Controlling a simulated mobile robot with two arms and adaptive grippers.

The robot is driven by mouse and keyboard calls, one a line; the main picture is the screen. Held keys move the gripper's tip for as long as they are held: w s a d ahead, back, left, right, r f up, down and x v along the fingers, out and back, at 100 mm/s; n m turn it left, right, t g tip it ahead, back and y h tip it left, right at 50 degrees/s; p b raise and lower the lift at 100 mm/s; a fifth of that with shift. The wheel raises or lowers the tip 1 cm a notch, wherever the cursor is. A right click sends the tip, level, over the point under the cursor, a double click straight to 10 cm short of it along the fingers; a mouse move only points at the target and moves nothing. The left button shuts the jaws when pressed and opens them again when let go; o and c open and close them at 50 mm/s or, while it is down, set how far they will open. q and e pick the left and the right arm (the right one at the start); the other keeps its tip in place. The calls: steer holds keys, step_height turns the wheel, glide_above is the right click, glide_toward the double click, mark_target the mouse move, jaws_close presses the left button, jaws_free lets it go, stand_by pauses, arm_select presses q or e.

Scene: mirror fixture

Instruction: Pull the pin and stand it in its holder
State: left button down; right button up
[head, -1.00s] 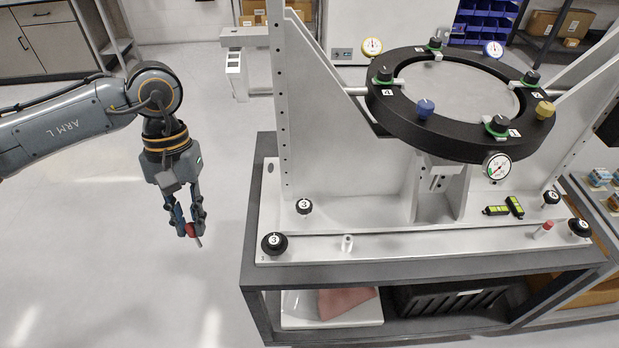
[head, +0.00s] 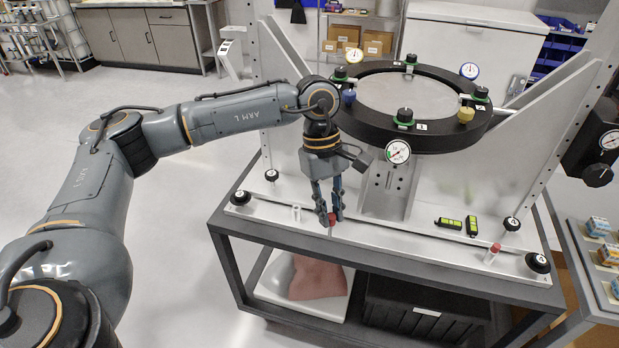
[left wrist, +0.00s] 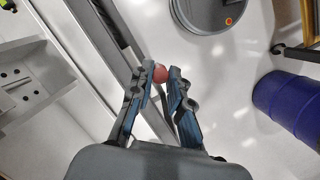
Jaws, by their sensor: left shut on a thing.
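My left gripper (head: 330,214) points down and is shut on a pin with a red ball head (head: 332,219); the pale shank hangs below the fingertips. In the left wrist view the red head (left wrist: 160,73) sits between the fingertips. The gripper is over the front part of the fixture's base plate (head: 395,236), right of a small white upright holder (head: 296,212). The pin is apart from that holder. A second red-headed pin (head: 494,249) stands tilted in the picture at the right of the base. My right gripper is not in view.
The ring of the mirror fixture (head: 440,139) rises behind the gripper. Black numbered knobs (head: 241,197) stand on the base, with green levels (head: 450,223) to the right. The cart's shelf below holds a white tray (head: 262,290) and a black bin (head: 420,315).

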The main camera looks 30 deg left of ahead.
arm_select(q)
steer(key=w+a+f+n+t+y+b, duration=0.1)
steer(key=w+a+f+n+t+y, duration=0.4)
steer(key=n, duration=1.3)
steer(key=w+a+f+n+g+b, duration=0.1)
steer(key=w+a+f+n+g, duration=0.1)
steer(key=w+a+n, duration=1.15)
steer(key=s+d+f+n+b, duration=0.2)
steer(key=s+f+n, duration=0.1)
steer(key=s+f, duration=0.2)
steer(key=shift+s, duration=0.35)
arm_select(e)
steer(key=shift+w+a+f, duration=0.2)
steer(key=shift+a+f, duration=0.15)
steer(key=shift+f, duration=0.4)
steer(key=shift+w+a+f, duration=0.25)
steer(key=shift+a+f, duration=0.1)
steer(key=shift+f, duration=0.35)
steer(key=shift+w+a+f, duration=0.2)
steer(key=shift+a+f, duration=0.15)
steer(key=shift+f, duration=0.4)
arm_select(q)
steer(key=shift+n+b, duration=0.25)
steer(key=shift+b, duration=0.1)
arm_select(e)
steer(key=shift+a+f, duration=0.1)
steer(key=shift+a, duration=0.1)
